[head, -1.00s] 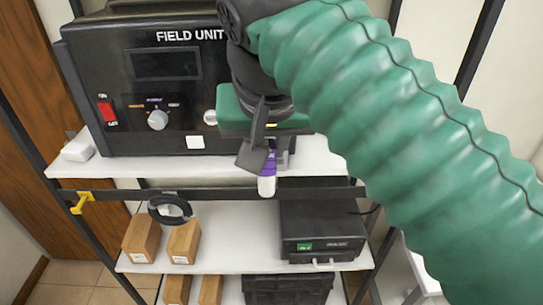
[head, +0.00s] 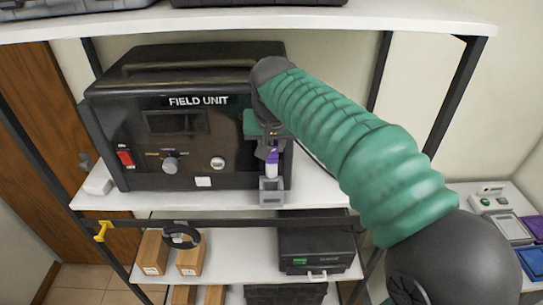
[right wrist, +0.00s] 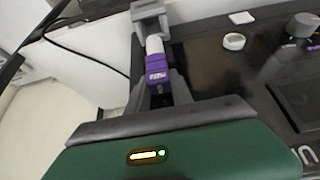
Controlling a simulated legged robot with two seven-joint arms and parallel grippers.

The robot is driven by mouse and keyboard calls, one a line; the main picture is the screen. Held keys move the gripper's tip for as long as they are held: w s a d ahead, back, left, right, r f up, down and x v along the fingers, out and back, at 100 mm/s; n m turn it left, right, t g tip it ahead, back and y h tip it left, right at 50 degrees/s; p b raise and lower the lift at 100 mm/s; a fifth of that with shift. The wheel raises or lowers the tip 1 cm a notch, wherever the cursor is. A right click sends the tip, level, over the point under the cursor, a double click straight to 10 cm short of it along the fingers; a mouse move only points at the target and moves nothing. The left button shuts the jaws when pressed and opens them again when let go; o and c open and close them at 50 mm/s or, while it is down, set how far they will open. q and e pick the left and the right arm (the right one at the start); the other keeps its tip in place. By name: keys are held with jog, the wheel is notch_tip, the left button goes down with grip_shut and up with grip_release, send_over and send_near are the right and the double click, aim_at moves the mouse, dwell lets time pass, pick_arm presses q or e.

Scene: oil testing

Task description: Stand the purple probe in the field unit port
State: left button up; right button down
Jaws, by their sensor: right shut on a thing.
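The purple probe (head: 271,158) has a white lower end and is held upright, white end down, in front of the field unit (head: 205,115). My right gripper (head: 268,152) is shut on its purple part. The right wrist view shows the probe (right wrist: 156,66) between the grey fingers. The grey port (head: 271,197) juts from the unit's lower right front, directly below the probe. It also shows in the right wrist view (right wrist: 149,9). The white end meets the port's near edge in the picture; I cannot tell whether it is inside. My left gripper is not in view.
The unit stands on a white shelf (head: 325,193), with an upper shelf (head: 400,20) above. Below are cardboard boxes (head: 153,252), a black ring (head: 182,236) and a black device (head: 312,248). A side table with trays (head: 508,230) is at the right.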

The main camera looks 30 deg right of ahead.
aim_at(270, 167)
jog(key=shift+s+d+f, duration=0.1)
jog(key=shift+s+f, duration=0.15)
jog(key=shift+f, duration=0.7)
jog(key=f, duration=0.2)
jog(key=a+f, duration=0.1)
jog(key=f, duration=0.1)
jog(key=shift+f, duration=0.4)
jog(key=shift+d, duration=0.1)
jog(key=c, duration=1.1)
grip_release()
jog(key=shift+d, duration=0.15)
